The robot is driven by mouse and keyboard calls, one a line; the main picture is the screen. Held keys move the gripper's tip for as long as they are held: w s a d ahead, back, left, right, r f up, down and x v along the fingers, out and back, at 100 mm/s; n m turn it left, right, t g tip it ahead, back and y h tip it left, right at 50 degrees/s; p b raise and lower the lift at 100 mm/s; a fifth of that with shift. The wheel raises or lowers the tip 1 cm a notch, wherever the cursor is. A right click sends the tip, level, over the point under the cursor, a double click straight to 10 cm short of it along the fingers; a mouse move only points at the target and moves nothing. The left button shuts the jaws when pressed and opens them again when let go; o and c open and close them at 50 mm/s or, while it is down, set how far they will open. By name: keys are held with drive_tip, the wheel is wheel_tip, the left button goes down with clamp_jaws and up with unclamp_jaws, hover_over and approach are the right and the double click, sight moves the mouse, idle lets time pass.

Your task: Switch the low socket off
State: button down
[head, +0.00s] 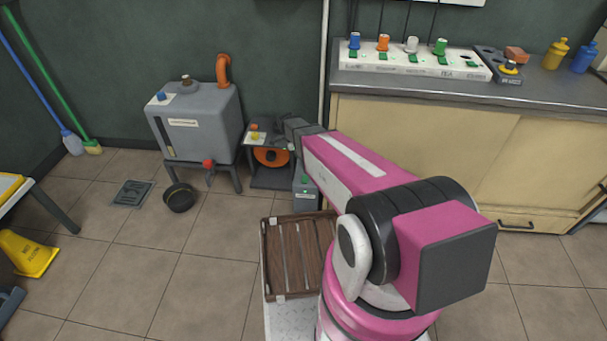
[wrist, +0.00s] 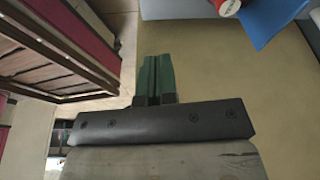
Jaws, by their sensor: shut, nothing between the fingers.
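A grey box low beside the cabinet, apparently the low socket (head: 306,195), shows in the head view with small green spots on its face. My arm partly covers it, and its switch position is too small to tell. In the wrist view my gripper (wrist: 155,78) has its two dark green fingers together, with nothing between them. In the head view the arm's grey end is just above and left of the box, and the fingertips cannot be made out. I cannot pick out the low socket in the wrist view.
A cream cabinet (head: 410,135) with a dark worktop stands at the right, carrying a white power strip (head: 430,66) with coloured plugs. A grey tank (head: 200,125) and a small machine with an orange wheel (head: 271,157) stand left. A wooden crate (head: 290,255) is in front.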

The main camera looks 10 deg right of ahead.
sight(305, 177)
drive_tip(key=shift+w+a+f+m, duration=0.4)
drive_tip(key=shift+w+f+m, duration=0.4)
drive_tip(key=shift+m, duration=0.1)
drive_tip(key=x, duration=1.2)
drive_tip(key=shift+w+a+f, duration=0.1)
drive_tip(key=shift+w+f, duration=0.15)
drive_tip(key=shift+f, duration=0.65)
drive_tip(key=shift+w+f, duration=0.2)
drive_tip(key=shift+f, duration=0.2)
drive_tip(key=shift+s, duration=0.2)
